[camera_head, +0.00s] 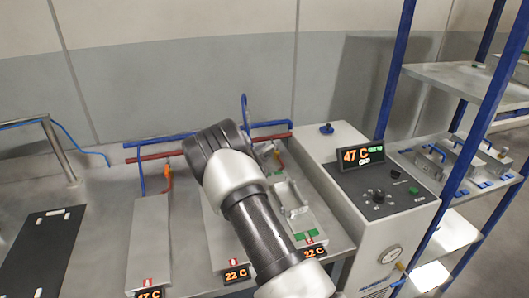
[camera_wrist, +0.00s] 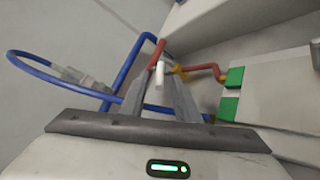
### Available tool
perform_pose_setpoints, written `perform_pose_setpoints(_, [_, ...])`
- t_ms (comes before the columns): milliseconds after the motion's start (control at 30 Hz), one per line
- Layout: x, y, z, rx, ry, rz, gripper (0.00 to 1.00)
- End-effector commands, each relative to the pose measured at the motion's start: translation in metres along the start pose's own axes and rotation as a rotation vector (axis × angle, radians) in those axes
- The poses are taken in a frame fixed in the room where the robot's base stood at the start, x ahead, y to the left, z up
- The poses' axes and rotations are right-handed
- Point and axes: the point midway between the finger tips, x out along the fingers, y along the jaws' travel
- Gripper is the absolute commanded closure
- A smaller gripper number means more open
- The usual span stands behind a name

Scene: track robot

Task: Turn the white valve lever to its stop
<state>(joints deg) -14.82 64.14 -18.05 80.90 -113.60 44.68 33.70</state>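The white valve lever (camera_wrist: 160,73) shows in the wrist view as a small upright bar just beyond and between my fingertips. It sits beside a red pipe (camera_wrist: 153,52) and a yellow-orange fitting (camera_wrist: 180,71). My gripper (camera_wrist: 162,80) has its two grey fingers apart, with a gap between them. I cannot tell whether either finger touches the lever. In the head view my arm reaches over the bench toward the back pipes and hides the gripper and this lever.
Blue pipes (camera_wrist: 128,65) and a blue hose (camera_wrist: 30,58) run close to my fingers. A green-marked block (camera_wrist: 262,88) is at right. In the head view, a control box with a 47 C display (camera_head: 362,155) and a blue-post shelf (camera_head: 470,75) stand at right.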

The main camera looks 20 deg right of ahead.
Motion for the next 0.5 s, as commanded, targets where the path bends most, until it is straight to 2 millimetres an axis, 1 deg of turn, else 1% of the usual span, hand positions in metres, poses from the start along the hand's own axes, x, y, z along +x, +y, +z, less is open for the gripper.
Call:
perform_pose_setpoints(33, [0.0055, -0.0008, 0.0003, 0.000, -0.001, -0.001, 0.71])
perform_pose_setpoints(133, [0.0117, -0.0004, 0.0005, 0.001, -0.001, 0.000, 0.71])
perform_pose_setpoints(433, [0.0141, 0.0001, 0.0002, 0.000, 0.000, 0.000, 0.71])
perform_pose_setpoints(467, [0.0141, 0.0000, 0.0002, 0.000, 0.000, 0.000, 0.73])
perform_pose_setpoints(500, [0.0140, 0.0000, 0.0002, 0.000, 0.000, 0.000, 0.79])
